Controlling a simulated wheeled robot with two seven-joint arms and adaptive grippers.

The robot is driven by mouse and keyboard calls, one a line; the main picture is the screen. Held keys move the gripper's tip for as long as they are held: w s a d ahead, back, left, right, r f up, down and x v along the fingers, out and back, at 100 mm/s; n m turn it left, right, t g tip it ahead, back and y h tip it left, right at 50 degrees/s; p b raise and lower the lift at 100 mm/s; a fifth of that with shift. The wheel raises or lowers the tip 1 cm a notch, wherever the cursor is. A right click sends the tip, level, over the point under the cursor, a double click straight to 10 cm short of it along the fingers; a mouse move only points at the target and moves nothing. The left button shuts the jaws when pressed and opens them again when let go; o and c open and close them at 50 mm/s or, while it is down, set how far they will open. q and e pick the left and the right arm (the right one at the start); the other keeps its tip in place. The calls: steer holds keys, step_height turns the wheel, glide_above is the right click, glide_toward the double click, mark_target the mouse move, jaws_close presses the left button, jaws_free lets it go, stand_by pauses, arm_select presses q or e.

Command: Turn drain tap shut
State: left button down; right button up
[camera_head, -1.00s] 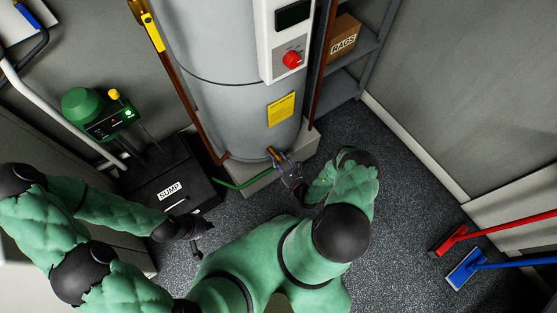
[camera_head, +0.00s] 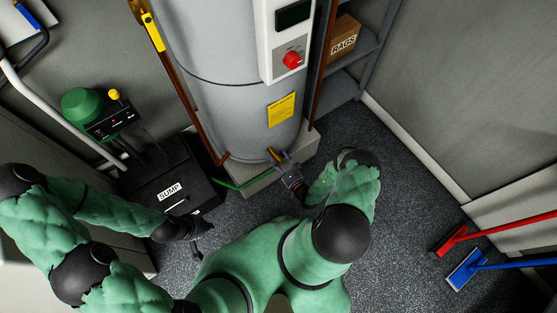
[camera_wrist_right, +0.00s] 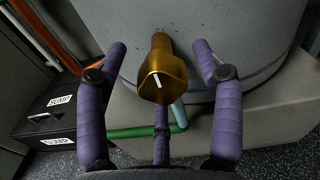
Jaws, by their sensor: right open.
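The brass drain tap (camera_head: 272,154) sticks out low on the grey water tank (camera_head: 225,110). In the right wrist view, its handle (camera_wrist_right: 163,80) with a white line stands between my right gripper's purple fingers (camera_wrist_right: 165,75). The fingers are apart, with a gap on each side of the handle. In the head view my right gripper (camera_head: 285,163) is at the tap, partly hidden by its own arm. A green hose (camera_head: 240,184) and a pale blue piece (camera_wrist_right: 178,115) show below the tap. My left gripper (camera_head: 203,238) is near the sump box, fingers apart and empty.
The black sump box (camera_head: 150,185) stands left of the tank, with a green pump (camera_head: 82,102) behind it. The tank's pale plinth (camera_head: 265,183) is under the tap. Shelves with a rags box (camera_head: 343,38) stand right. Red (camera_head: 449,240) and blue (camera_head: 466,268) brooms lie at far right.

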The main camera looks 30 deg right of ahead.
steer(key=s, duration=1.1)
steer(key=shift+s+d, duration=0.3)
steer(key=shift+d, duration=0.15)
steer(key=w+a+r+n+g+y, duration=0.25)
steer(key=a+n+g+y, duration=0.2)
steer(key=a+y, duration=0.45)
steer(key=s+a+r+n+g+y+p, duration=0.25)
steer(key=s+a+r+n+g, duration=0.35)
steer(key=s+a+n+g, duration=0.55)
step_height(320, 180, up, 2)
steer(key=s+n+g+h, duration=0.2)
steer(key=n+g+h, duration=0.2)
steer(key=n+g, duration=0.15)
steer(key=w+d+r+n+t+h, duration=0.1)
steer(key=w+r+n+t+h, duration=0.3)
steer(key=r+n, duration=0.4)
step_height(320, 180, up, 2)
steer(key=shift+w+d+r+h, duration=0.15)
steer(key=shift+w+h, duration=0.4)
steer(key=shift+w, duration=0.7)
